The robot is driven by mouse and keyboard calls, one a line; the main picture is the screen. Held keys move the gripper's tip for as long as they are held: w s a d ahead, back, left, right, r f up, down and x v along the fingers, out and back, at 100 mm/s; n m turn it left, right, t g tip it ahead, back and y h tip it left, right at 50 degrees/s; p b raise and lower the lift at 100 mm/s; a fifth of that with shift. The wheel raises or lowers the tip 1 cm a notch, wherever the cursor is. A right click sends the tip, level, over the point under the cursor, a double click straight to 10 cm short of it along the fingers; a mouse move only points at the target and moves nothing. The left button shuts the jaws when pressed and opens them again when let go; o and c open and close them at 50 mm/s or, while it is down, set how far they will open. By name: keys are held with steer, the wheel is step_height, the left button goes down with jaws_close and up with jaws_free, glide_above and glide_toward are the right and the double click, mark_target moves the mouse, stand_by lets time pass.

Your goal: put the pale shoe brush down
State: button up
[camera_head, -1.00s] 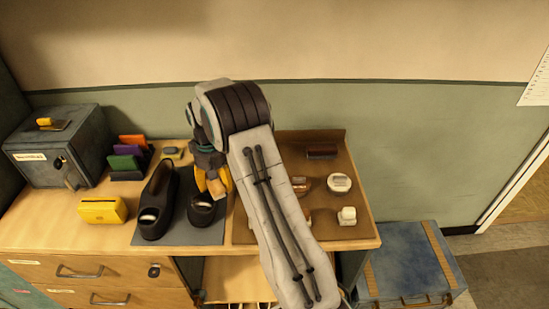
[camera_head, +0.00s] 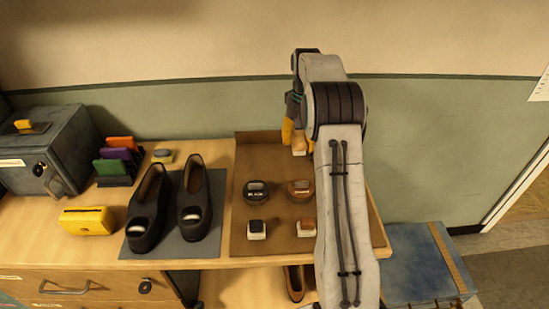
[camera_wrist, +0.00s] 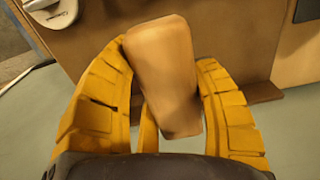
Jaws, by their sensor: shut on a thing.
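My gripper (camera_head: 297,132) is over the back part of the brown mat (camera_head: 257,148) in the head view. Its yellow fingers are shut on the pale shoe brush (camera_head: 299,146). In the wrist view the brush (camera_wrist: 165,75) is a plain tan block, slightly tilted, between the two fingers. The brown mat (camera_wrist: 215,45) lies behind it there, with its raised edge crossing below. I cannot tell whether the brush touches the mat. My arm covers the right part of the mat.
On the mat are a dark tin (camera_head: 256,191), a brown tin (camera_head: 300,190), a dark-topped small brush (camera_head: 257,229) and a brown-topped one (camera_head: 306,228). Black shoes (camera_head: 147,212) stand on a grey mat (camera_head: 187,249) at left. The mat's back left is bare.

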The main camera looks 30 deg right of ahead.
steer(key=shift+w+f, duration=0.15)
steer(key=shift+w, duration=0.1)
steer(key=p, duration=0.4)
glide_above(268, 160)
step_height(268, 160, down, 6)
steer(key=shift+w+f, duration=0.1)
steer(key=shift+f, duration=0.1)
steer(key=shift+f+p, duration=0.45)
steer(key=shift+f, duration=1.6)
steer(key=shift+f, duration=0.15)
steer(key=o, duration=1.2)
